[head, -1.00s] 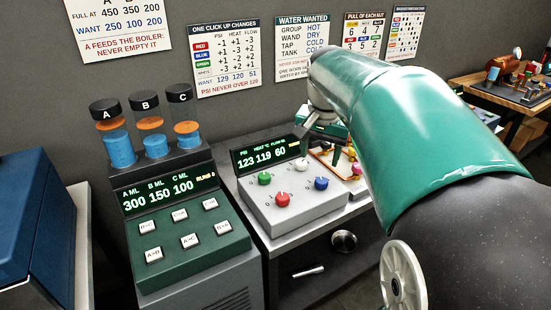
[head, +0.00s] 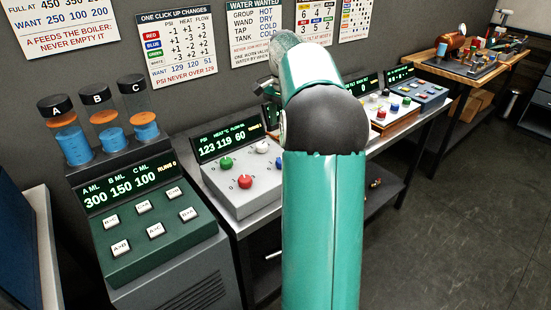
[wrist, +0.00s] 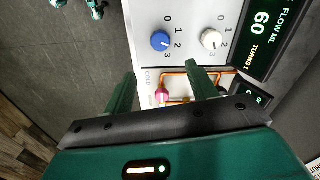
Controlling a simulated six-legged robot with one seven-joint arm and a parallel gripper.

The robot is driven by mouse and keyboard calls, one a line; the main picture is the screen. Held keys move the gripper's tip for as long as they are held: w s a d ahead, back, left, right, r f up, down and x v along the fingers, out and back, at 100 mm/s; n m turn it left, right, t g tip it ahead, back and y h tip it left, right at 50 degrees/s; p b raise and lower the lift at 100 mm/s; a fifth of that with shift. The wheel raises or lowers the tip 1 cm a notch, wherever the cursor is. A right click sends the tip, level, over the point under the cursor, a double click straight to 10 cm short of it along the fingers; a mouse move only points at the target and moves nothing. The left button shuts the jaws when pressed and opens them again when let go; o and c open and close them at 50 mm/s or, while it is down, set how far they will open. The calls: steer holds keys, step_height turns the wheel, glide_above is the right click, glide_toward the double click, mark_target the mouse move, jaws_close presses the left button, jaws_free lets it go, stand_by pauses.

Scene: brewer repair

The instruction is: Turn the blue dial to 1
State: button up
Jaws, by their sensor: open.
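The blue dial (wrist: 160,41) shows in the wrist view on the pale control panel, ringed by the marks 0, 1, 2 and 3. Its small white mark appears to face the 2–3 side; I cannot tell exactly which number. In the head view my arm largely hides it. My gripper (wrist: 162,78) is open and empty, its two fingers apart and pointing towards the panel. The dial lies beyond the fingertips, between their lines, not touched. The panel display (head: 228,141) reads 123, 119 and 60.
The white dial (wrist: 209,39) sits beside the blue one. Red (head: 245,181) and green (head: 226,163) dials share the panel. An orange-piped board (wrist: 188,82) lies close by the fingers. A green button console (head: 150,225) stands left of the panel.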

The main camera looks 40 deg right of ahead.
step_height(320, 180, down, 14)
steer(key=shift+w+r, duration=0.1)
steer(key=shift+r, duration=0.1)
steer(key=shift+c, duration=0.4)
steer(key=c, duration=0.9)
steer(key=shift+n, duration=0.3)
steer(key=n, duration=0.4)
steer(key=shift+r+n, duration=0.1)
steer(key=shift+n, duration=2)
